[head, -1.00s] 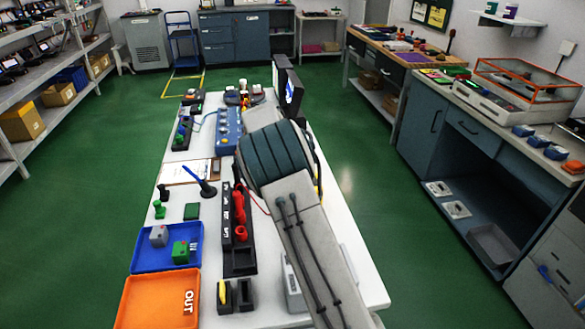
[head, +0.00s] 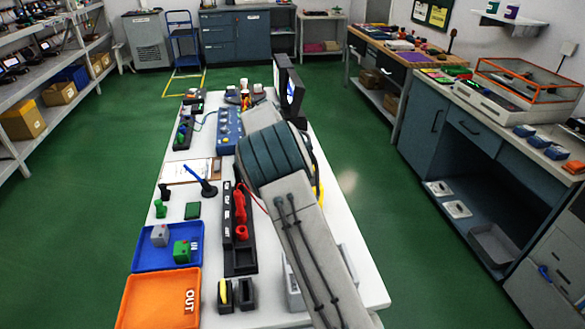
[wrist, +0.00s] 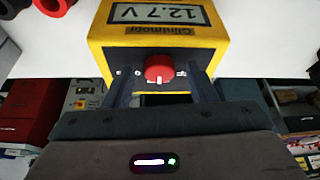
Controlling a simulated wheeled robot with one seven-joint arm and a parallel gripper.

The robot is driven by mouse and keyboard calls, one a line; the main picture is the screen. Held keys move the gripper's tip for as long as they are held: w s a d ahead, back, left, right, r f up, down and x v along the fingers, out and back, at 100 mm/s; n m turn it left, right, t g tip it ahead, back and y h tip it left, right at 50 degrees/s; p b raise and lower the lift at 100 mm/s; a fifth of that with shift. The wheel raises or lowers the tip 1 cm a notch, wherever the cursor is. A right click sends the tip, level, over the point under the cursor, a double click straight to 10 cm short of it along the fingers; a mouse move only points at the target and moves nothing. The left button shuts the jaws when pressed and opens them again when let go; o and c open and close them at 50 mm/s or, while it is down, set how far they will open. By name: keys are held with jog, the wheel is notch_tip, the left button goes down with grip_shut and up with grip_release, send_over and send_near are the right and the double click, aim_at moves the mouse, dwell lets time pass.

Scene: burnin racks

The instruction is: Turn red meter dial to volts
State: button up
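The yellow meter (wrist: 205,42) fills the upper middle of the wrist view, upside down, with its display (wrist: 158,14) reading 12.7 V. Its red dial (wrist: 159,68) sits on the dark lower panel, and a white mark on the dial points down in the picture, toward my gripper. Small pale marks lie on both sides of the dial, too small to read. My gripper (wrist: 162,77) is open, one finger on each side of the dial, with gaps visible; I cannot tell whether it touches the panel. In the head view my arm hides most of the meter.
The white bench (head: 345,235) holds a blue tray (head: 150,258), an orange tray (head: 140,300), a black rack (head: 240,262) with red parts, and a monitor (head: 290,90) at the far end. A red plug-like part (wrist: 53,5) is near the meter. Green floor surrounds the bench.

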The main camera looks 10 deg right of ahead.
jog(key=v, duration=1.3)
jog(key=shift+a+r, duration=0.2)
jog(key=shift+r, duration=0.2)
